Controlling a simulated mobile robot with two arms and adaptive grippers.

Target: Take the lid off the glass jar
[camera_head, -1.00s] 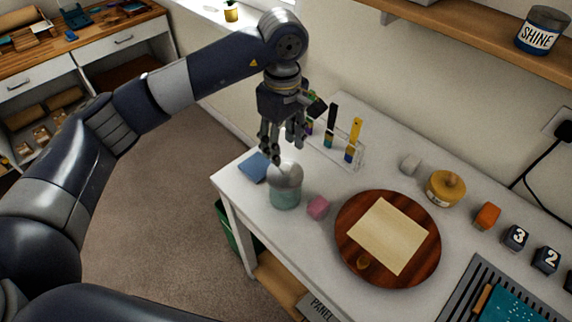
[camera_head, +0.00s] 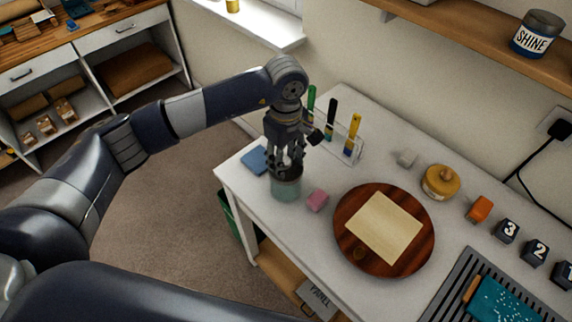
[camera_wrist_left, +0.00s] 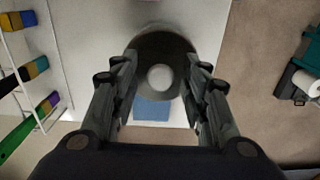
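The glass jar (camera_head: 286,188) stands near the left end of the white table, with blue-green contents showing through its side. Its round grey lid (camera_wrist_left: 178,53) with a pale centre knob (camera_wrist_left: 160,77) shows in the left wrist view. My left gripper (camera_head: 288,168) points down right over the jar, its fingers around the lid's top area and hiding most of it. In the left wrist view the fingers (camera_wrist_left: 160,88) are spread apart on both sides of the knob, with a gap showing. My right gripper is in neither view.
A pink cube (camera_head: 317,199) sits close right of the jar, and a blue cloth (camera_head: 255,160) lies behind it to the left. A rack (camera_head: 350,150) with coloured tools stands behind. A round wooden board (camera_head: 350,250) with paper lies to the right.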

